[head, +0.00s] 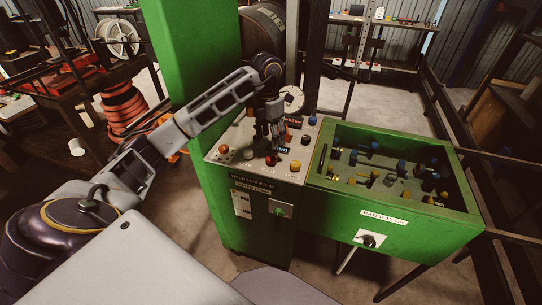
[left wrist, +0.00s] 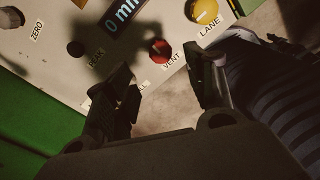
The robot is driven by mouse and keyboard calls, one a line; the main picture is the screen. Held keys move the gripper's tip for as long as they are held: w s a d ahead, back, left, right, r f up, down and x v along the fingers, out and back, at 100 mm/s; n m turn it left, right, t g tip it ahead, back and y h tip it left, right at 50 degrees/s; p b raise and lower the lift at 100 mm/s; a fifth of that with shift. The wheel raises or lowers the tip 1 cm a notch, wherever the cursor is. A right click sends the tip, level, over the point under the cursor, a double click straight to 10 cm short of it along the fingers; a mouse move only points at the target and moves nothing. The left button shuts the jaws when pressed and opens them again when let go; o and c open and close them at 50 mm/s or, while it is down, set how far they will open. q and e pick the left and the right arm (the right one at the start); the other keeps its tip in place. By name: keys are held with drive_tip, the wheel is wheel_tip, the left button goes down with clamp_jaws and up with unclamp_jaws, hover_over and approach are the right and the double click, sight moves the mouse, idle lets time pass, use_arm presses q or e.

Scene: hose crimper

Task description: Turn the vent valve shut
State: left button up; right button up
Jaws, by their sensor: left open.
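The vent valve (left wrist: 160,50) is a red, faceted knob beside the label VENT in the left wrist view. In the head view it is the small red knob (head: 271,160) near the front edge of the panel. My left gripper (head: 271,146) points down over the panel, just behind the knob. In the left wrist view my left gripper (left wrist: 162,70) is open, its fingers apart and empty. The knob shows in the gap between them, beyond the tips; I cannot tell the remaining distance. My right gripper is not in view.
A yellow knob (left wrist: 205,11) labelled LANE sits beside the valve. A dark button (left wrist: 76,48) and a lit display (left wrist: 122,17) lie on the other side. A green bin (head: 396,205) with several fittings adjoins the panel. A green column (head: 194,55) rises at the panel's back left.

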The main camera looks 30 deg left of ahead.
sight(271, 157)
use_arm(q)
wheel_tip(271, 157, down, 7)
drive_tip(key=shift+d+r, duration=0.15)
drive_tip(key=shift+f+p, duration=0.3)
drive_tip(key=shift+f, duration=0.7)
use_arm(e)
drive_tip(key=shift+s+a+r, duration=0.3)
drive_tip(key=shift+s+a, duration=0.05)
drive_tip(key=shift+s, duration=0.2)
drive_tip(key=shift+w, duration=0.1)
use_arm(q)
drive_tip(key=c, duration=1.1)
